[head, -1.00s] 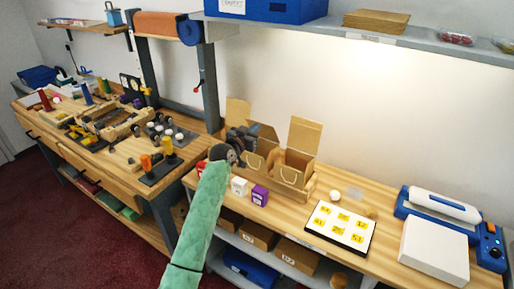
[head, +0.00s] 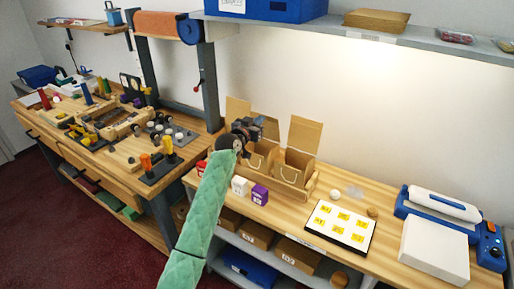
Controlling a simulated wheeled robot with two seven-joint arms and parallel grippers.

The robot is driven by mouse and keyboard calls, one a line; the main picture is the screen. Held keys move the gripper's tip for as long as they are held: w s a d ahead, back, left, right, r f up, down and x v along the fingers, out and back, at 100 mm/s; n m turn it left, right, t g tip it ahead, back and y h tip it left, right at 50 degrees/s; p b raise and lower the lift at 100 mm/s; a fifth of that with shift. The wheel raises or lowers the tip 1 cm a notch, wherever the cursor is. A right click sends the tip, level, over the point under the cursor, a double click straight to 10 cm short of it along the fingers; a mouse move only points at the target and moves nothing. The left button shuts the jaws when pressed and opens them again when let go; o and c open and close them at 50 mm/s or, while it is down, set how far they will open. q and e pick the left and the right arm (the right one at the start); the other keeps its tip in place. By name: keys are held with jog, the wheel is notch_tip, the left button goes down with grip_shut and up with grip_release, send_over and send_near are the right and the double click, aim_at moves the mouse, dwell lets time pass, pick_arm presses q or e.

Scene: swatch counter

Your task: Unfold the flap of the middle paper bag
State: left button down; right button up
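Three tan paper bags stand in a row in a cardboard holder on the wooden counter. The left bag (head: 238,110) and the right bag (head: 303,136) have tall flaps standing up. The middle bag (head: 262,160) shows its front with a pale handle. A tan panel (head: 271,128) shows above it beside my gripper, likely its flap; its exact angle is partly hidden. My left gripper (head: 251,129) is in front of and above the left and middle bags, covering part of both. Its fingers are dark and small, so I cannot tell whether they are open or touch the flap. My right gripper is not in view.
A white box (head: 239,186) and a purple box (head: 260,194) stand before the bags. A white card board with yellow labels (head: 339,226) lies right, with a blue-and-white machine (head: 440,205) beyond it. A shelf (head: 400,38) hangs above the counter.

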aim_at(265, 123)
pick_arm(q)
jog(key=shift+w+d+r, duration=0.3)
jog(key=shift+w+d, duration=0.35)
jog(key=shift+w, duration=0.25)
jog(key=shift+d+b, duration=0.1)
jog(key=shift+b, duration=0.2)
jog(key=shift+b+x, duration=0.5)
jog(key=shift+x, duration=0.7)
jog(key=shift+r, duration=0.1)
jog(key=p+v, duration=0.3)
jog(key=v, duration=0.7)
